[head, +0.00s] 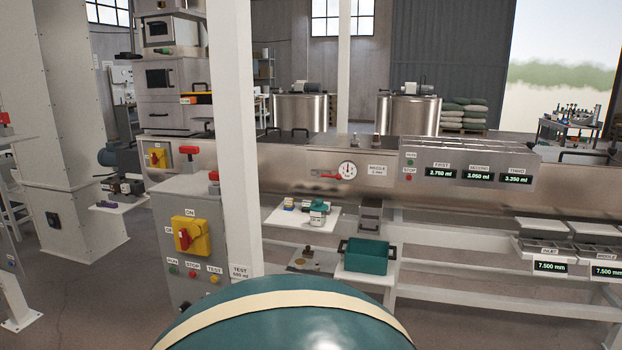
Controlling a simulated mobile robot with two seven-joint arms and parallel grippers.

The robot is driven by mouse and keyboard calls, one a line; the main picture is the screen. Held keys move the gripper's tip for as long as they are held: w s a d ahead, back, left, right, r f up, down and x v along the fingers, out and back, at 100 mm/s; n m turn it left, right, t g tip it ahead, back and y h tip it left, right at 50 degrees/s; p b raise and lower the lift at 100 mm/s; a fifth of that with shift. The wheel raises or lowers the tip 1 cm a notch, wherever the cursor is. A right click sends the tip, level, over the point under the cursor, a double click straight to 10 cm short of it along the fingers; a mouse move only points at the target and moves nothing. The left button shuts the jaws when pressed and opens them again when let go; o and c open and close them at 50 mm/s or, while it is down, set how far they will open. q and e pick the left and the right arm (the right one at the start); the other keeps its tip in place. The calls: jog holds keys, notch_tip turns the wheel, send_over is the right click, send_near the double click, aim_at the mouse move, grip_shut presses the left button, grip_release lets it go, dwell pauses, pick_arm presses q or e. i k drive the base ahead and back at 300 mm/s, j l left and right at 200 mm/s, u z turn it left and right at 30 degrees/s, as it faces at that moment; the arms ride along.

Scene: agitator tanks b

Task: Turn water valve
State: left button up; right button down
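No part I can see is labelled as a water valve, and I cannot tell for certain which one it is. A small red lever (325,173) sits on the front of the long steel trough (270,165), just left of a round white gauge (347,170). Red-topped fittings (189,150) stand near the grey control box at the left. Two steel tanks, a left one (300,112) and a right one (408,116), stand behind the trough with motors on top. Neither of my grippers is in view.
A grey control box (185,245) with a red and yellow switch (190,237) stands close by at the left, beside a white post (236,130). A teal bin (366,257) sits on a low shelf. Green sacks (463,113) lie far back. Grey floor (470,320) is open at the lower right.

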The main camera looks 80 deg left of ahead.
aim_at(338, 177)
jog(key=u, duration=2.5)
jog(key=i+l, duration=0.15)
jog(key=i, duration=0.3)
jog(key=i+l, duration=0.1)
jog(key=i, duration=0.35)
jog(key=i+l, duration=0.15)
jog(key=i, duration=0.25)
jog(key=i+l, duration=0.15)
jog(key=i, duration=0.3)
